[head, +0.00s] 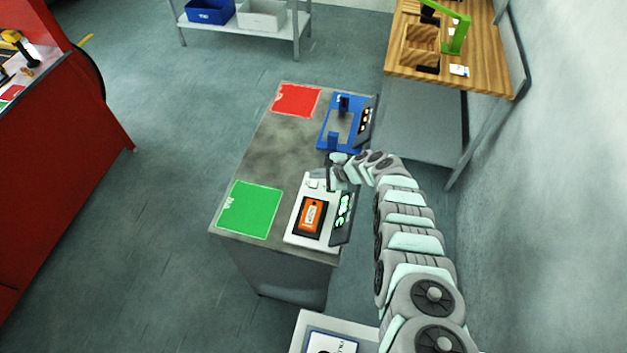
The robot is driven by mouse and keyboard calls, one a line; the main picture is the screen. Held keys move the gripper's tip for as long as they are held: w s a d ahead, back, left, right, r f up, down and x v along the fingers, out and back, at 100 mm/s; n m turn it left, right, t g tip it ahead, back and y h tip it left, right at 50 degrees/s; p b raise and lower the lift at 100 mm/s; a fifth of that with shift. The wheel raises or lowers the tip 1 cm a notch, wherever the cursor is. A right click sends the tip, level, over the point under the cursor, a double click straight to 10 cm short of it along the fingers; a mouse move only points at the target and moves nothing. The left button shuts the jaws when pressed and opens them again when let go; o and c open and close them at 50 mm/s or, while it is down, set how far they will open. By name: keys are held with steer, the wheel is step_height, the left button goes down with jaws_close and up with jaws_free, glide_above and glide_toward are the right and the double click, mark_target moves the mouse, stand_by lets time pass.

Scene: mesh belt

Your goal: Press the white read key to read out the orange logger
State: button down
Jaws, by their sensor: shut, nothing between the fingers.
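The orange logger (312,214) lies in a dark recess of the white reader (294,236) at the front right of the grey bench. The white read key (313,183) looks like a small raised block on the reader's back end, behind the logger. The reader's dark display (344,209) stands along its right side and shows glowing green marks. My gripper (330,187) is shut and empty, just right of the white key at the reader's back edge. I cannot tell whether it touches the reader.
A green mat (250,210) lies left of the reader, and a red mat (297,100) lies at the bench's back left. A blue fixture (328,138) with a lit dark panel stands behind my gripper. The grey bench top (270,150) is clear between the mats.

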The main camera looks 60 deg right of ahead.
mark_target(316, 184)
step_height(316, 184, up, 4)
steer(key=p, duration=0.2)
steer(key=shift+f+p, duration=0.25)
steer(key=shift+p, duration=0.1)
steer(key=shift+f, duration=0.1)
steer(key=shift+f, duration=0.1)
